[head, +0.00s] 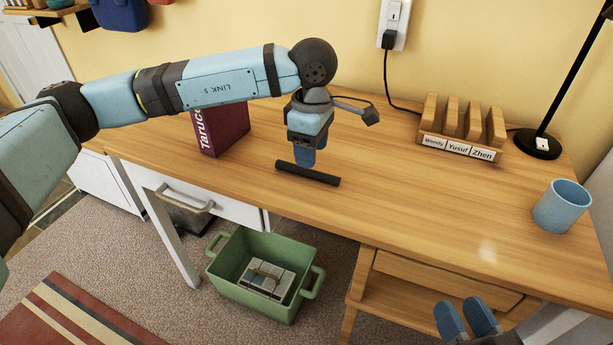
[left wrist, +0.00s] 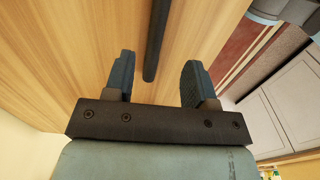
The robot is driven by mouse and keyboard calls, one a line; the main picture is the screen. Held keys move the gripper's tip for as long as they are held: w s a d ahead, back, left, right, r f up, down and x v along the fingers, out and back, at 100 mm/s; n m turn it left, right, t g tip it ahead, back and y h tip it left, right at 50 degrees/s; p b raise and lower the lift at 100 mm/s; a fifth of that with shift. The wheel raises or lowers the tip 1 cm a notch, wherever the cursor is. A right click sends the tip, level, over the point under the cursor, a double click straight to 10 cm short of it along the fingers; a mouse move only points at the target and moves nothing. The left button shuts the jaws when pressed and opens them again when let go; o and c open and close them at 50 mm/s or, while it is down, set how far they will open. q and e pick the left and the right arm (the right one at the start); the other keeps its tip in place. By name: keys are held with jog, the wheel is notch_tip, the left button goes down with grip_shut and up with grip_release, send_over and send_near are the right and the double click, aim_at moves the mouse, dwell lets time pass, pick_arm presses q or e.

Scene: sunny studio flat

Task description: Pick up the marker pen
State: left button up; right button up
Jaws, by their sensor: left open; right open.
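The marker pen (head: 308,173) is a dark, slim stick lying flat on the wooden desk (head: 400,205), near its front edge. My left gripper (head: 306,160) points down just behind the pen's middle in the head view. In the left wrist view the pen (left wrist: 157,40) runs lengthwise, its near end showing between the two open blue fingers of my left gripper (left wrist: 157,80). The fingers do not visibly touch it. My right gripper (head: 467,320) is open and empty at the bottom right, in front of the desk, away from the pen.
A dark red book (head: 222,132) stands behind my left arm. A wooden name rack (head: 460,130), a black lamp (head: 538,143) and a blue mug (head: 562,207) stand at the right. A green crate (head: 262,255) is on the floor. The desk's middle is clear.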

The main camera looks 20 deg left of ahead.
aim_at(316, 171)
pick_arm(q)
jog(key=f+b, duration=0.1)
jog(key=f, duration=0.2)
jog(key=f+b, duration=0.1)
jog(key=f, duration=0.1)
jog(key=shift+w+d+f+b, duration=0.25)
jog(key=shift+d+b, duration=0.1)
jog(key=shift+d, duration=0.05)
jog(key=shift+f, duration=0.1)
pick_arm(e)
notch_tip(316, 171, down, 3)
jog(key=shift+w+r+n+g, duration=0.1)
jog(key=shift+w+n+g, duration=0.05)
jog(key=shift+n+g, duration=0.3)
pick_arm(q)
grip_shut()
